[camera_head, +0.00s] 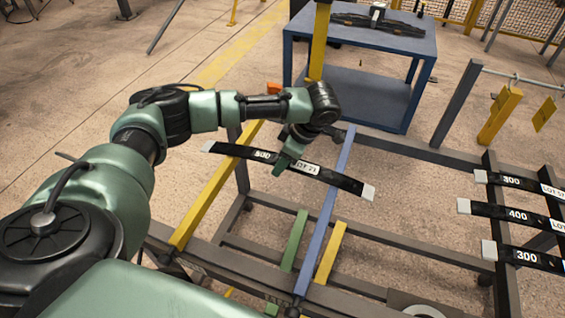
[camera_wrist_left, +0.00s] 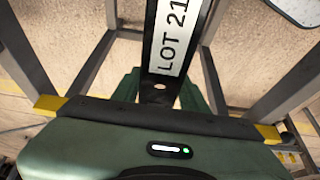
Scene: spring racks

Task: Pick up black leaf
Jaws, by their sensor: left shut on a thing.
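The black leaf (camera_head: 342,181) is a long, dark strip with white ends, marked 500 and LOT 21. It lies across the view over a yellow bar and a blue bar of the rack; I cannot tell whether it touches them. My left gripper (camera_head: 284,163) comes down from above and is shut on the leaf near its middle, beside the LOT 21 label. In the left wrist view, the leaf (camera_wrist_left: 160,82) runs between the green fingers (camera_wrist_left: 160,97), its LOT 21 label facing the camera. The fingers hide part of it. My right gripper is not in view.
The rack has a yellow bar (camera_head: 206,207), a blue bar (camera_head: 327,218) and short green and yellow bars. Several other black leaves, marked 300 (camera_head: 518,182) and 400 (camera_head: 520,215), lie on the rack at right. A blue table (camera_head: 350,38) with a dark leaf assembly stands behind.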

